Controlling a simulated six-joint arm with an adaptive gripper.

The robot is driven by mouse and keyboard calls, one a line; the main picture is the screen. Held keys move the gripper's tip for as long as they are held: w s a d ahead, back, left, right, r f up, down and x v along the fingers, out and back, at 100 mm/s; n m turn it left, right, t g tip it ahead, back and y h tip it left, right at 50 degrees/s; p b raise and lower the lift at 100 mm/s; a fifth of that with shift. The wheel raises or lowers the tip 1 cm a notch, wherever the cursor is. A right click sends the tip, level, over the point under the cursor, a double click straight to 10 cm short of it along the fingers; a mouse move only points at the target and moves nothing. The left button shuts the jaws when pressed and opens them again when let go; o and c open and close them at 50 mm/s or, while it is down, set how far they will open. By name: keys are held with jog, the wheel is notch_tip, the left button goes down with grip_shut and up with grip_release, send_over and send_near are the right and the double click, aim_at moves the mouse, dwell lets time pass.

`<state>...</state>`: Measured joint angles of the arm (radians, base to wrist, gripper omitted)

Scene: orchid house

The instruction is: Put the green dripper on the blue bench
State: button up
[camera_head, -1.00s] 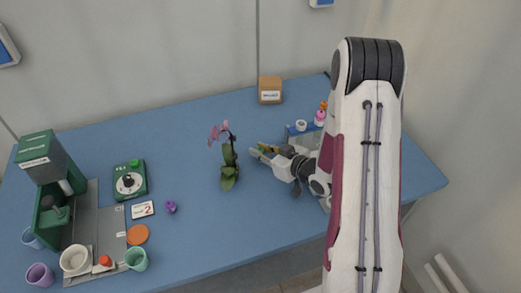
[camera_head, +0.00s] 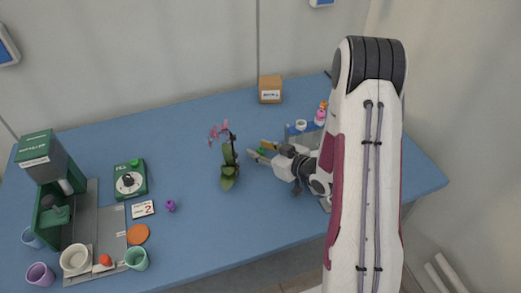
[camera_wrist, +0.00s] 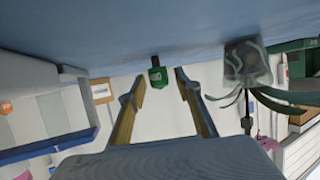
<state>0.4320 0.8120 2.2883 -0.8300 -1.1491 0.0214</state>
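The green dripper (camera_head: 262,151) is at the blue bench (camera_head: 190,215), right of the orchid. In the wrist view the dripper (camera_wrist: 158,76) is a small green block with a dark tip against the bench surface, which fills the top of the picture. My gripper (camera_head: 262,152) is open around it. In the wrist view its yellow-padded fingers (camera_wrist: 160,85) stand apart, with a gap on each side of the dripper. Part of the gripper and the area behind it are hidden by my arm in the head view.
The orchid (camera_head: 229,165) stands close left of my gripper; its clear pot (camera_wrist: 246,64) shows in the wrist view. A blue-edged holder (camera_head: 290,131) and a pink bottle (camera_head: 320,117) are behind the gripper. A cardboard box (camera_head: 270,89) stands at the back.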

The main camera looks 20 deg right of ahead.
jog(key=shift+v, duration=5.9)
jog(key=shift+w+d+r+h, duration=0.4)
jog(key=shift+d+h, duration=0.05)
jog(key=shift+h, duration=0.15)
jog(key=s+d+r+m+g+h, duration=0.1)
jog(key=s+r+g+h, duration=0.15)
jog(key=r, duration=0.45)
jog(key=s+d+r+m+g+h, duration=0.1)
jog(key=s+r+h, duration=0.1)
jog(key=r+h, duration=0.35)
jog(key=s+a+r+m+g+y, duration=0.1)
jog(key=s+a+r+y, duration=0.1)
jog(key=s+a, duration=0.4)
jog(key=s+a+r+m+g+y, duration=0.1)
jog(key=s+a+r, duration=0.4)
jog(key=s, duration=0.8)
jog(key=shift+s+a+m+g+y, duration=0.35)
jog(key=shift+a+g+y, duration=0.3)
jog(key=shift+a, duration=0.35)
